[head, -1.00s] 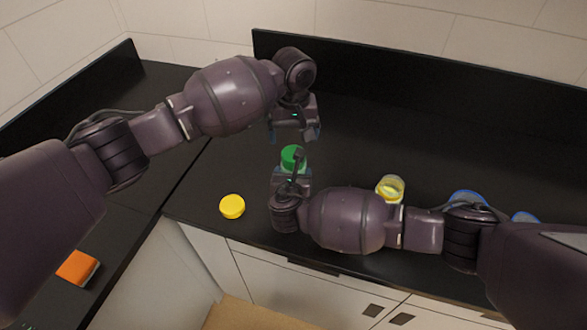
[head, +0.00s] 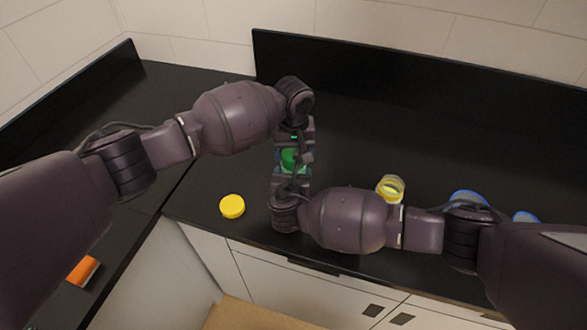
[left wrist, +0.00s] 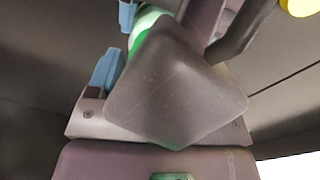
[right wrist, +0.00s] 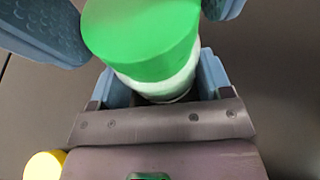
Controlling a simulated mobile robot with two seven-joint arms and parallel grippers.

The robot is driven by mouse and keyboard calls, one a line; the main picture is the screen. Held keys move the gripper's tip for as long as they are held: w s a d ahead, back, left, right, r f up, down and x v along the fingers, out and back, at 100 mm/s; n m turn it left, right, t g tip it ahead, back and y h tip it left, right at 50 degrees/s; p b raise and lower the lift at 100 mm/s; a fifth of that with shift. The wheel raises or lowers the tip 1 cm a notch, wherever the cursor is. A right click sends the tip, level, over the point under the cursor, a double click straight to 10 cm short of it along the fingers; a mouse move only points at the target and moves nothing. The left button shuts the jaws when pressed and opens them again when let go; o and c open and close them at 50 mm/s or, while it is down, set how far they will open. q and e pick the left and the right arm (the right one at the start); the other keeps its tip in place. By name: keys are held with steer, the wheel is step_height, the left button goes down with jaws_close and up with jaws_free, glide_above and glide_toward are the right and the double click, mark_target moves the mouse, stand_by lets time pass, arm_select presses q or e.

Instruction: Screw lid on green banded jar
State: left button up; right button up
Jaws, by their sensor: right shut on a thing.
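The green-lidded jar stands between my two grippers. Its green lid (head: 289,158) sits on top of the pale jar body (right wrist: 160,85); I cannot tell whether it is fully seated. My right gripper (head: 291,176) is shut on the jar body, with blue fingers on both sides in the right wrist view (right wrist: 158,80). My left gripper (head: 293,150) is open, its fingers on either side of the green lid, seen at the top of the right wrist view (right wrist: 138,25). In the left wrist view, a grey block hides most of the green lid (left wrist: 143,30).
A yellow lid (head: 232,206) lies on the dark counter near the front edge. An open yellow-banded jar (head: 390,188) stands right of my grippers. Blue-rimmed items (head: 468,197) are partly hidden by my right arm. An orange object (head: 83,270) lies at lower left. The back counter is clear.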

arm_select(q)
steer(key=c, duration=0.6)
steer(key=m, duration=0.6)
steer(key=shift+m, duration=0.4)
steer(key=o, duration=1)
steer(key=shift+r, duration=0.1)
steer(key=shift+r, duration=2.15)
